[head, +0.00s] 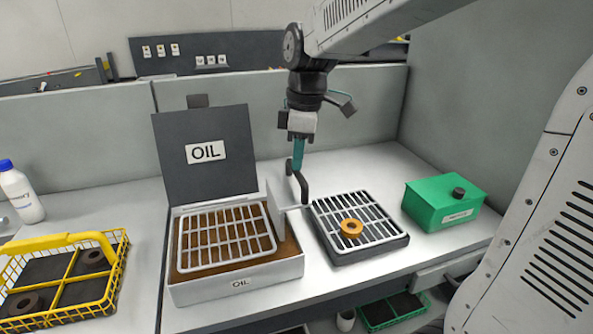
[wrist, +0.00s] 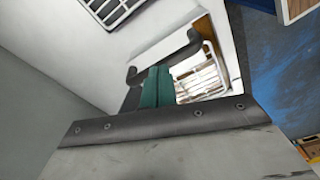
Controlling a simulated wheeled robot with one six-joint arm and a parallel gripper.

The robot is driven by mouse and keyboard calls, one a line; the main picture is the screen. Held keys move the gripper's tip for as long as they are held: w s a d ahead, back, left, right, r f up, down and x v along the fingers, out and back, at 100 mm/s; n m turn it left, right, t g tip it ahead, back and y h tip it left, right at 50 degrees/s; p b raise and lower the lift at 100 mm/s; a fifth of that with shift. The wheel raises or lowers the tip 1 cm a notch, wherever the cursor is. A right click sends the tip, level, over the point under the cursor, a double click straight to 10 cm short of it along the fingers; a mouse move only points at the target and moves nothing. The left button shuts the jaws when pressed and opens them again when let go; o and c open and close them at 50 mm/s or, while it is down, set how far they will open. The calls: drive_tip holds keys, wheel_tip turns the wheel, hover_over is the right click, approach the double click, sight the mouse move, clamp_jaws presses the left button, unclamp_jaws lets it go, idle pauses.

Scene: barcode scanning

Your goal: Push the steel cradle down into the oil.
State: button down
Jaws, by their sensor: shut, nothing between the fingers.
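The steel cradle (head: 228,236) is a light grey grid at the mouth of the oil box (head: 240,285). Brown oil shows through its bars. A grey upright piece (head: 273,200) stands at its right side; I cannot tell whether it belongs to the cradle. My gripper (head: 302,192) is shut and empty, pointing down just right of that piece, between the oil box and the draining rack. Contact cannot be made out. In the wrist view my gripper (wrist: 163,60) shows its dark hooked tips and teal parts, with the cradle's pale grid (wrist: 203,82) partly hidden beyond them.
A dark tray with a white rack (head: 375,232) stands to the right, with a brass ring (head: 351,228) on it. A green box (head: 442,205) is farther right. The oil box's dark lid (head: 205,125) stands open behind. A yellow basket (head: 75,285) and white bottle (head: 20,192) are left.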

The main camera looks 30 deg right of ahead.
sight(298, 179)
drive_tip(key=shift+f, duration=0.15)
wheel_tip(298, 179, down, 5)
drive_tip(key=shift+f, duration=0.15)
drive_tip(key=d, duration=0.1)
drive_tip(key=s+d+r, duration=0.1)
drive_tip(key=shift+s+d+r, duration=0.1)
drive_tip(key=shift+s+d, duration=0.15)
drive_tip(key=shift+d, duration=0.05)
idle(0.4)
wheel_tip(298, 179, up, 8)
drive_tip(key=shift+s+d, duration=0.15)
drive_tip(key=shift+d, duration=0.2)
idle(0.9)
